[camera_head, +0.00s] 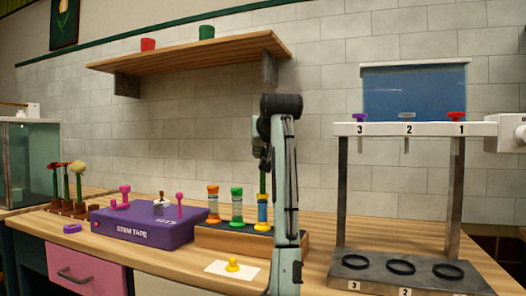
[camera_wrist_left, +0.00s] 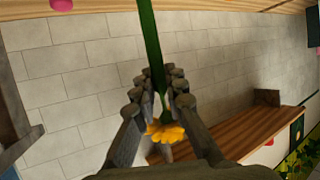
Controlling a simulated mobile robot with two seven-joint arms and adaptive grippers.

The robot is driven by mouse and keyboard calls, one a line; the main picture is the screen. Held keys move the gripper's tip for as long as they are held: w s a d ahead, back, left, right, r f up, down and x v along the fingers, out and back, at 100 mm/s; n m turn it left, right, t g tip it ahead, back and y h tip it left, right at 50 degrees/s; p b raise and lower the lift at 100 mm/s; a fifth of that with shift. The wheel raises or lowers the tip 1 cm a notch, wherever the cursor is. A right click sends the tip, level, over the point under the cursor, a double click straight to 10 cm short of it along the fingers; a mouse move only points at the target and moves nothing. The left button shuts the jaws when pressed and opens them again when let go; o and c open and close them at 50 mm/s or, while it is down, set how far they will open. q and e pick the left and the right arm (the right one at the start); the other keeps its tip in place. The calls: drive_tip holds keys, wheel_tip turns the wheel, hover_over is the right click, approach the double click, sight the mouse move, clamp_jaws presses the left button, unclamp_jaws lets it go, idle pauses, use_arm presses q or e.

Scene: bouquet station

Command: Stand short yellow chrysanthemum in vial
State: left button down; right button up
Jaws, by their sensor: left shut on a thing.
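My left gripper (camera_head: 261,145) is above the right end of the vial rack, pointing down. In the left wrist view, the left gripper (camera_wrist_left: 160,82) is shut on the green stem of the yellow chrysanthemum (camera_wrist_left: 166,132). The bloom sits between the fingers on the palm side, and the stem extends away past the fingertips. In the head view, the stem (camera_head: 262,182) hangs upright above the blue vial with yellow bands (camera_head: 262,213). I cannot tell whether its lower end is inside the vial. An orange-banded vial (camera_head: 213,204) and a green vial (camera_head: 237,206) stand left of it. My right gripper is not in view.
A purple stem tape box (camera_head: 150,225) is left of the wooden vial rack (camera_head: 215,238). A yellow peg (camera_head: 232,265) stands on a white card in front. Several flowers (camera_head: 78,180) stand far left. A numbered stand (camera_head: 405,130) is at right.

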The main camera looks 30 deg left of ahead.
use_arm(q)
drive_tip(key=shift+f+b, duration=0.35)
drive_tip(key=shift+f, duration=0.6)
idle(0.3)
drive_tip(key=c, duration=1.5)
unclamp_jaws()
drive_tip(key=shift+o, duration=0.3)
drive_tip(key=o, duration=0.5)
drive_tip(key=shift+s, duration=0.1)
drive_tip(key=p+v, duration=0.1)
drive_tip(key=v, duration=0.8)
